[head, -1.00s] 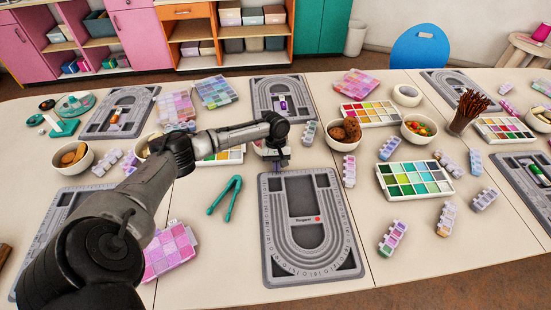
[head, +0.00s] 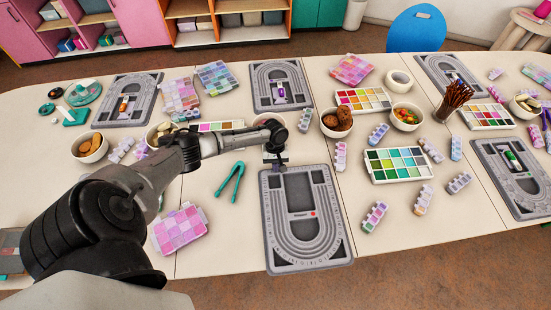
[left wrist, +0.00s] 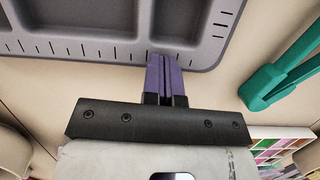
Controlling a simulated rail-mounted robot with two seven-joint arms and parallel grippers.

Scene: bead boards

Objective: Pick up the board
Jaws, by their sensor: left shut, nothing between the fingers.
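The grey bead board (head: 338,243) lies flat on the table in front of me, with curved grooves, recessed compartments and a small red mark. Its far edge also shows at the top of the left wrist view (left wrist: 95,48). My left gripper (head: 276,161) is at the board's far edge, seen small and partly hidden by its own wrist. In the left wrist view, its purple fingertips (left wrist: 163,72) are together, with nothing between them. They reach the board's rim; I cannot tell whether they touch it. My right gripper is not in view.
Green tweezers (head: 229,181) lie left of the board; a pink bead box (head: 180,228) lies farther left. A green palette (head: 397,165), bowls and several small bead boxes stand to the right. Another grey board (head: 283,97) lies behind. Bare table lies just right of the board.

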